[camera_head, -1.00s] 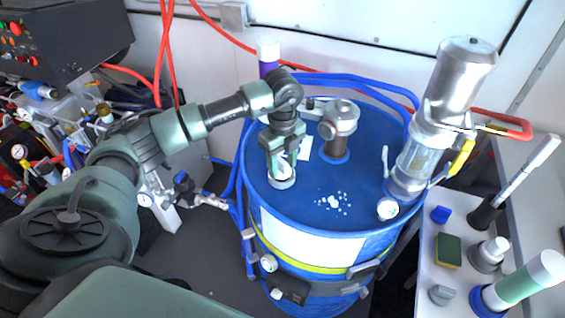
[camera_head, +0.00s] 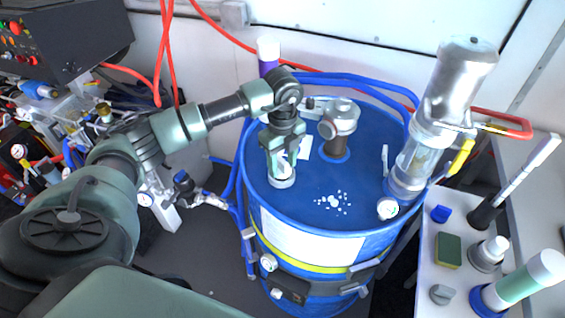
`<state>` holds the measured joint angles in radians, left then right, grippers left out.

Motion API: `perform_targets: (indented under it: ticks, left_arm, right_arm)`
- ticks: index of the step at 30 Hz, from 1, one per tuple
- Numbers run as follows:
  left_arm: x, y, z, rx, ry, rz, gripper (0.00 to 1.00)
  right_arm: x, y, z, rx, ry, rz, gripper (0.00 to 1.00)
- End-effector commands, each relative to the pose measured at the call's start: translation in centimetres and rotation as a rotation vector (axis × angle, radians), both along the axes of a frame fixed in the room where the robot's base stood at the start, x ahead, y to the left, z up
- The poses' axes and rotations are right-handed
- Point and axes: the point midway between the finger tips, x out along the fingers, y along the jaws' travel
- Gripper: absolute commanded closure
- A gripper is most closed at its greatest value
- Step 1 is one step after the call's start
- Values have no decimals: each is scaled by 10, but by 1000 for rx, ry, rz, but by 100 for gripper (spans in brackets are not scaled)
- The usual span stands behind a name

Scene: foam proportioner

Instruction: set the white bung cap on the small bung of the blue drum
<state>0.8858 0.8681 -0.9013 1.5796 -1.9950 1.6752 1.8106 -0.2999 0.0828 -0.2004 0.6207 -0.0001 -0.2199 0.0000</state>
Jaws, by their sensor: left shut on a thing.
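The blue drum (camera_head: 310,213) stands upright in the middle of the head view. My left gripper (camera_head: 282,164) reaches down over the left part of its lid and is shut on the white bung cap (camera_head: 282,172). The cap shows between the fingers, right at a pale ring on the lid (camera_head: 282,182), which looks like the small bung. I cannot tell whether the cap touches or sits on it, since the fingers hide part of it. My right gripper is not in view.
A metal pump fitting (camera_head: 340,122) and a tall silver proportioner with a clear chamber (camera_head: 421,160) stand on the drum lid. Blue hoses (camera_head: 345,82) run behind. A white side table (camera_head: 440,270) at right holds a sponge (camera_head: 447,250), a blue cap and bottles. White spots mark the lid.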

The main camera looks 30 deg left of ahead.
Motion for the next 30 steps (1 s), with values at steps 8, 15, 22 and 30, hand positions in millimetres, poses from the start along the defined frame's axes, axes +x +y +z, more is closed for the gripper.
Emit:
perform_targets:
  ticks: [8,15,22,30]
  left_arm:
    - [0,0,-4,0,0,0,93]
    - [0,0,-9,0,0,0,93]
    - [0,0,-11,0,0,0,44]
    - [0,0,-10,0,0,0,44]
  right_arm:
    - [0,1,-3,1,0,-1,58]
    - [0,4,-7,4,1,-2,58]
    - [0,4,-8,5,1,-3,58]
    - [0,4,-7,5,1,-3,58]
